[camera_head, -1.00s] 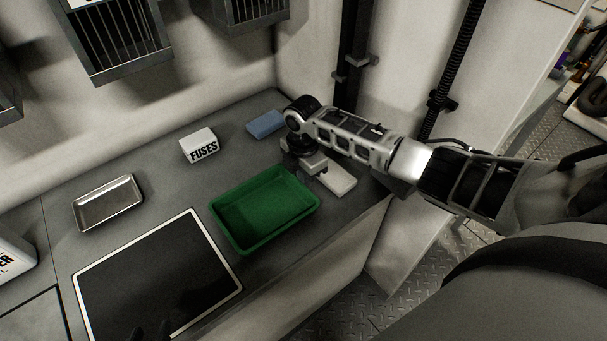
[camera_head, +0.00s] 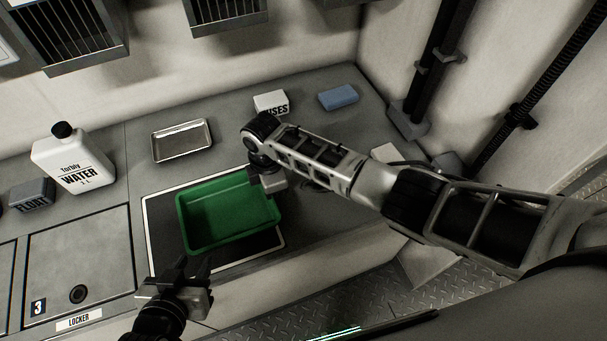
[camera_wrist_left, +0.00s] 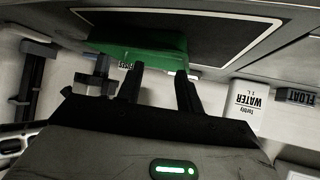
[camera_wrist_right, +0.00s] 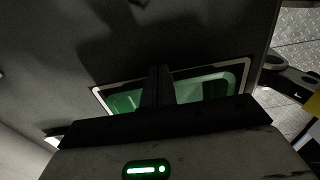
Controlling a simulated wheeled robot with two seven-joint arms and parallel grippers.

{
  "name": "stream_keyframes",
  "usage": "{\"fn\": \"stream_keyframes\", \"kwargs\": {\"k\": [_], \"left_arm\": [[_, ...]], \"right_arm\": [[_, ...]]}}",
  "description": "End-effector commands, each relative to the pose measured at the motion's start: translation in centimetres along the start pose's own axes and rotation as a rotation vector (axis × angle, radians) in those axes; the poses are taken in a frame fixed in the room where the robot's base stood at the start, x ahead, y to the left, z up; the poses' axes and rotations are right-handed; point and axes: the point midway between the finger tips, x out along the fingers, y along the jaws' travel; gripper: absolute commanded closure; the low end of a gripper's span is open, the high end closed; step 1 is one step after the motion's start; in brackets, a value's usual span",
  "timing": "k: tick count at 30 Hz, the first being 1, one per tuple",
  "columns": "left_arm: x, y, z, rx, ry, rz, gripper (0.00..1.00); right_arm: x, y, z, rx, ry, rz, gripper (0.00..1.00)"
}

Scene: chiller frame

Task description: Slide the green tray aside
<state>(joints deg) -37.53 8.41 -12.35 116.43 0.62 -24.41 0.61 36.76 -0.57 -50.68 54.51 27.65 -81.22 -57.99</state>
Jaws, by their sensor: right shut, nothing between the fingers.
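The green tray (camera_head: 228,243) is an empty shallow rectangular bin. It sits over the dark, white-edged panel (camera_head: 151,232) set in the counter, covering much of it. My right gripper (camera_head: 268,184) is at the tray's right end wall, its fingers shut with nothing between them; exact contact is hard to see. In the right wrist view the closed fingers (camera_wrist_right: 158,85) stand in front of green surfaces. My left gripper (camera_head: 190,268) is open and empty by the tray's front left corner. In the left wrist view its spread fingers (camera_wrist_left: 158,88) point toward the tray (camera_wrist_left: 140,55).
Behind the tray are a metal dish (camera_head: 182,141), a FUSES box (camera_head: 270,103), partly hidden by my right arm, and a blue block (camera_head: 338,97). A white water jug (camera_head: 72,160) and grey FLOAT box (camera_head: 32,193) stand left.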

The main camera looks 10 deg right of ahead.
Motion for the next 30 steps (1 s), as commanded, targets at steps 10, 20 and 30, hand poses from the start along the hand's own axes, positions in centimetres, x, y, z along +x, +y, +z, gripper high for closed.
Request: {"fn": "stream_keyframes", "kwargs": {"k": [10,20,30], "left_arm": [[0.1,0.0,0.0,0.000,-0.001,0.001,0.64],[-0.7,0.1,-0.4,-0.001,-0.007,0.002,0.64],[-2.5,-0.7,-1.8,-0.002,-0.031,-0.026,0.64]], "right_arm": [[0.0,0.0,-2.1,0.001,-0.002,-0.001,1.00],[-0.9,0.0,-2.0,0.002,-0.001,0.000,1.00],[-6.2,-0.1,-1.8,0.008,-0.001,0.000,1.00]]}}
